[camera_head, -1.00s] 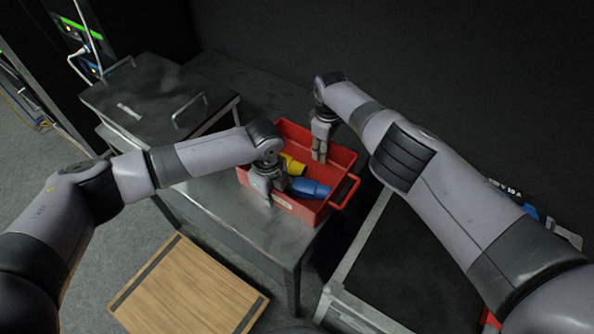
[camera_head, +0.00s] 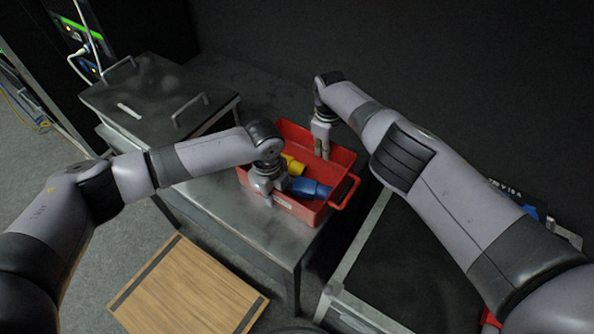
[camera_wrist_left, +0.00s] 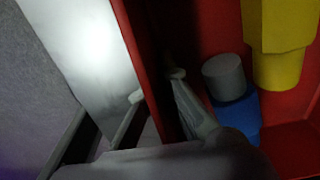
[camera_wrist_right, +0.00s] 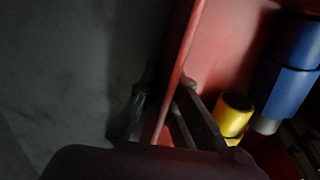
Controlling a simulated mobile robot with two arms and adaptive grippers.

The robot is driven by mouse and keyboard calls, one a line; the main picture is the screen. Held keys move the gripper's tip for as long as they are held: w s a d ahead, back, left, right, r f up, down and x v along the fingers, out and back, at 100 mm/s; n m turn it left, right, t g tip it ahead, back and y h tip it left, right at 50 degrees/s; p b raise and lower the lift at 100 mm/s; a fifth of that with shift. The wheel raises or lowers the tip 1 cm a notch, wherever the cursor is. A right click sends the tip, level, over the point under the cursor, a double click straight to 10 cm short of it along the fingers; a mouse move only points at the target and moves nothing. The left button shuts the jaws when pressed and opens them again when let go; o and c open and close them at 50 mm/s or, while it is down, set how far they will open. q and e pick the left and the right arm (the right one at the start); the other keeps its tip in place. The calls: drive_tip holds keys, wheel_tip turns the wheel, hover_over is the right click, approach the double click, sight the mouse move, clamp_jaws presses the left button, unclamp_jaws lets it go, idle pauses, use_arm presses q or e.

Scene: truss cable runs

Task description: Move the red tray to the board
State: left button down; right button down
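The red tray (camera_head: 334,163) stands on the grey metal table (camera_head: 215,206). A yellow connector (camera_head: 294,166) and a blue connector (camera_head: 310,188) lie inside it. My left gripper (camera_head: 266,190) is at the tray's near left wall; in the left wrist view (camera_wrist_left: 158,86) one finger is outside this wall and one inside. My right gripper (camera_head: 321,148) is at the far wall; in the right wrist view (camera_wrist_right: 166,88) its fingers also straddle a wall. Whether either grips firmly cannot be told. The wooden board (camera_head: 188,292) with dark end strips lies low at the front left.
A dark lidded case (camera_head: 150,100) with two handles stands left of the tray. A black case with metal edges (camera_head: 400,265) is at the right, close to the tray's handle. Cabled equipment (camera_head: 85,45) stands at the back left.

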use_arm(q)
drive_tip(key=shift+r, duration=0.2)
use_arm(e)
drive_tip(key=shift+w+r, duration=0.1)
drive_tip(key=shift+r, duration=0.1)
